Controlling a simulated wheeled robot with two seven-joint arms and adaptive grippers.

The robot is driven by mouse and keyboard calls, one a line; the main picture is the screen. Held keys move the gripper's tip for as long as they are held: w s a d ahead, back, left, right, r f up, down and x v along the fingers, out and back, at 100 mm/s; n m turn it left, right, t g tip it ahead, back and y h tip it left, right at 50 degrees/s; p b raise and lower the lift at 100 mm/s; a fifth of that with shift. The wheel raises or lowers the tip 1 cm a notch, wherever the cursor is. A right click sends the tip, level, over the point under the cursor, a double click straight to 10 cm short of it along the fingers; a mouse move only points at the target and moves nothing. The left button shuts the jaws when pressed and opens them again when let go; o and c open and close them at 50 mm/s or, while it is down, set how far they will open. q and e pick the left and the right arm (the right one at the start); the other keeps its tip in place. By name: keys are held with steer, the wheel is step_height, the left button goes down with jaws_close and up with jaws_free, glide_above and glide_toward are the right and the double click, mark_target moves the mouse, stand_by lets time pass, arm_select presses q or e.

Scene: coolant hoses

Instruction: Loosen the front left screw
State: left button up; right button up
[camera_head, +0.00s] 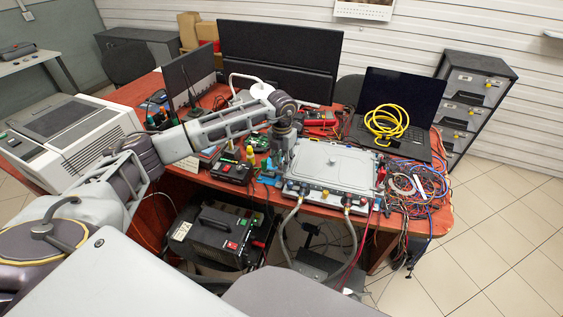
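A flat grey metal unit (335,163) with a ribbed lid lies at the front edge of the red table. Two grey coolant hoses, a left one (283,238) and a right one (354,240), hang from its front fittings. The front left screw is too small to make out. My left arm reaches in from the left, and my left gripper (282,158) points down at the left side of the unit, partly over its edge. Its fingers are too small and dark to show whether they are open, or whether they touch anything. My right gripper is not in view.
Tangled coloured wires (415,187) lie right of the unit. A laptop (400,105) with a yellow coiled cable (386,124) stands behind it. A red multimeter (318,118), monitors (280,55) and small tools crowd the table. A black power unit (220,233) stands below the table edge.

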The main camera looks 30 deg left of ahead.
mark_target(282, 164)
arm_select(q)
steer(key=shift+s+a, duration=0.1)
steer(key=shift+s, duration=0.05)
step_height(282, 164, up, 12)
stand_by(1.0)
steer(key=shift+f, duration=0.15)
stand_by(0.4)
